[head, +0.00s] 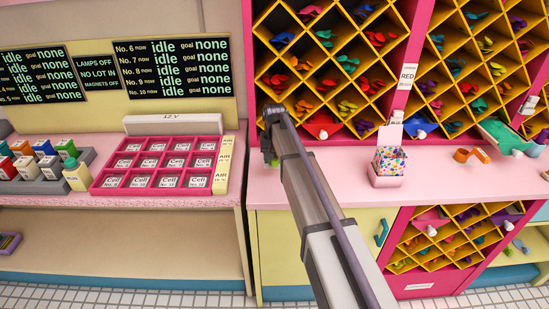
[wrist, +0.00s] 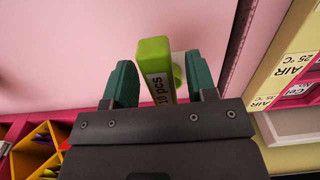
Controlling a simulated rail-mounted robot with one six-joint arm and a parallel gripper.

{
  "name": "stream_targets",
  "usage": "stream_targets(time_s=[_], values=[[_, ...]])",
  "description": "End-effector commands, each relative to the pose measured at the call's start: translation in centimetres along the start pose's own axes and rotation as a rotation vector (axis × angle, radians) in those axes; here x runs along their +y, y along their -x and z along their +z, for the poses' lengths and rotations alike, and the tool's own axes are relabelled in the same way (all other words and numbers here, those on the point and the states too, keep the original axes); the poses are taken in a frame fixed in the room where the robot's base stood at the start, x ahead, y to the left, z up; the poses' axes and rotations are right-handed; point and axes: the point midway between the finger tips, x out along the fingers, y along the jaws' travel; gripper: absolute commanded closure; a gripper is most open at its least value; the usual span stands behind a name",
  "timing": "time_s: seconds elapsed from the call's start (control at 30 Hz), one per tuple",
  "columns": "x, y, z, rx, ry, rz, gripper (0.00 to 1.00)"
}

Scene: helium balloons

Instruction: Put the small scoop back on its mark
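A green scoop-like piece with a "10 pcs" label (wrist: 154,58) stands between the two fingers of my gripper (wrist: 161,85) in the wrist view. Narrow gaps show between it and both dark green fingers, so the gripper looks open around it. A rounded green part and a pale patch show behind its right side. In the head view my gripper (head: 270,118) is at the left end of the right-hand counter, with a bit of green (head: 274,160) below it. My arm and gripper hide the spot under it. I cannot make out a scoop mark.
A pink tray of cells (head: 160,163) stands on the left counter. A yellow lattice rack of balloons (head: 375,60) rises behind.

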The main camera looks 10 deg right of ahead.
Motion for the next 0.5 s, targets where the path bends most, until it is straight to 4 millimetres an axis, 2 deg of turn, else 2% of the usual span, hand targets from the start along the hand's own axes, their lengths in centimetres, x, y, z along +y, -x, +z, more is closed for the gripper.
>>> stream_targets(time_s=[0.27, 0.37, 0.5], values=[[0.0, 0.4, 0.0, 0.000, 0.000, 0.000, 0.48], [0.0, 1.7, 0.0, 0.000, 0.000, 0.000, 0.48], [0.0, 4.9, 0.0, 0.000, 0.000, 0.000, 0.48]])
